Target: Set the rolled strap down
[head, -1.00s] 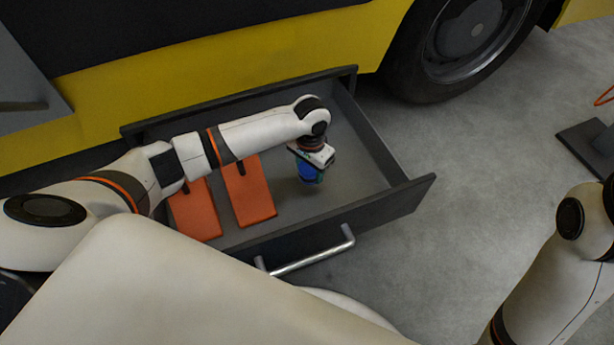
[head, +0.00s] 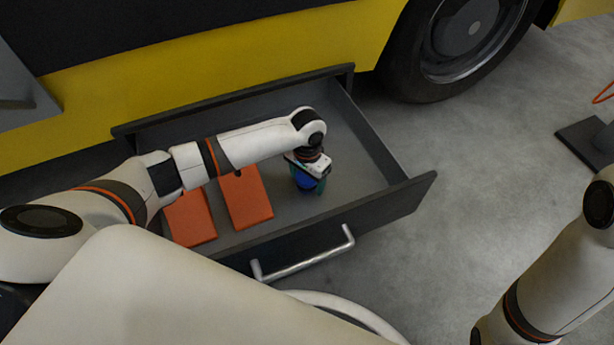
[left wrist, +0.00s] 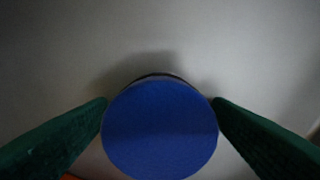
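The rolled strap is a blue roll (head: 304,182), low inside the open drawer, right of the orange blocks. In the left wrist view its round blue end (left wrist: 160,132) fills the space between two green fingers. My left gripper (head: 307,184) points down into the drawer, its fingers against opposite sides of the roll, shut on it. A soft shadow lies on the grey drawer floor close to the roll. I cannot tell whether the roll touches the floor. My right arm shows at the right edge, but its gripper is out of view.
The grey drawer (head: 395,205) has raised walls and a metal handle (head: 305,262) in front. Two orange blocks (head: 246,198) (head: 190,217) lie in its left part. Bare floor surrounds the roll to its right. A yellow vehicle with a wheel (head: 455,50) stands behind.

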